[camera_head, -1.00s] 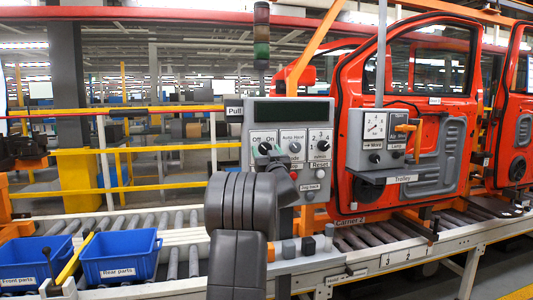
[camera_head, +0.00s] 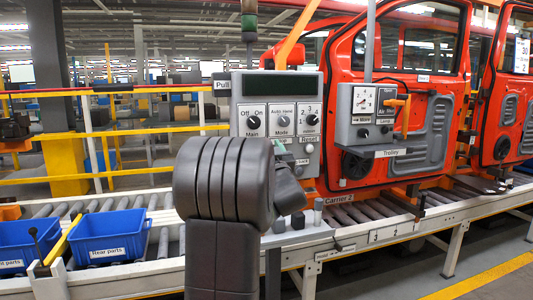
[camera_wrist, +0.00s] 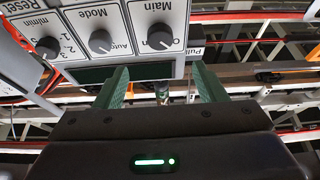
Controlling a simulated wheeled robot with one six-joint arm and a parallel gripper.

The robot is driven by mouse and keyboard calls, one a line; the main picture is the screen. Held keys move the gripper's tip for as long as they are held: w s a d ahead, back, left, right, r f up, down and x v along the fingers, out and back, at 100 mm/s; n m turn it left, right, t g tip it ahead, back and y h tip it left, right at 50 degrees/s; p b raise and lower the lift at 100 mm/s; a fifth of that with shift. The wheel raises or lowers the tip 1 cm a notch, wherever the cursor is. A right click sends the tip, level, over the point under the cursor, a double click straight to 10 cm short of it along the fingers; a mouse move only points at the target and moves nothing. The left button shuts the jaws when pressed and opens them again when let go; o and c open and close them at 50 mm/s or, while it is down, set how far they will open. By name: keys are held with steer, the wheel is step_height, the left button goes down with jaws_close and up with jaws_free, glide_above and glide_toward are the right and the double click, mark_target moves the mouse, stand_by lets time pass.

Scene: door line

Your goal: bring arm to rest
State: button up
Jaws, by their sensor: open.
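My gripper (camera_wrist: 161,84) shows in the wrist view as two green fingers spread wide apart with nothing held between them. The control panel (camera_wrist: 95,45) appears upside down beyond the fingers, with its Main knob (camera_wrist: 160,37) and Mode knob (camera_wrist: 100,41). In the head view my dark arm (camera_head: 225,180) is raised and folded in the centre foreground, in front of the lower part of the grey control panel (camera_head: 272,128).
A trolley box (camera_head: 380,118) with an orange handle hangs right of the panel, before a red car door (camera_head: 345,160). Blue bins (camera_head: 113,236) stand at the lower left by the roller conveyor (camera_head: 390,225). Open floor (camera_head: 440,280) lies at the lower right.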

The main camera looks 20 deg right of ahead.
mark_target(254, 124)
steer(key=shift+s+f, duration=0.1)
steer(key=shift+s, duration=0.2)
steer(key=p+x, duration=0.3)
steer(key=x, duration=1.1)
steer(key=shift+p, duration=0.4)
steer(key=shift+s+m, duration=0.1)
steer(key=shift+m, duration=0.4)
